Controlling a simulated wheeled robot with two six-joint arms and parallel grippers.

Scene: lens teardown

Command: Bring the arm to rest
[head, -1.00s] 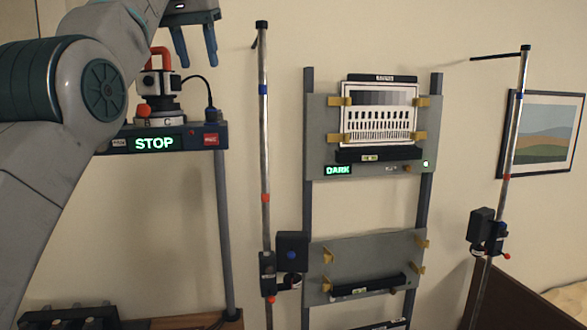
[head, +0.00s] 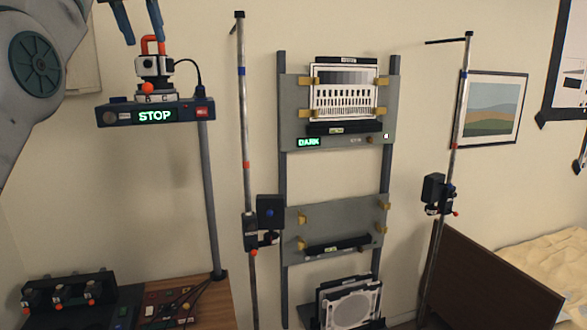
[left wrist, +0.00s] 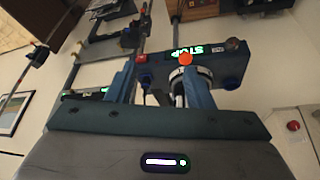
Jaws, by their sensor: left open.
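My left gripper (head: 138,22) is at the top left of the head view, with its two blue fingers apart and nothing between them. It hangs just above a white and black camera-like unit with a red handle (head: 153,67). That unit sits on a dark stand head with a green STOP display (head: 157,115). In the left wrist view the open fingers (left wrist: 160,85) point toward the stand head, with part of the unit showing between them. Whether a finger touches it cannot be told. My right gripper is out of view.
A rack with a test chart (head: 345,92) and a DARK display stands mid-view. A pole (head: 243,120) stands left of the rack, another (head: 458,120) right of it. A bench (head: 215,300) with small devices lies below left, a bed (head: 550,260) at right.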

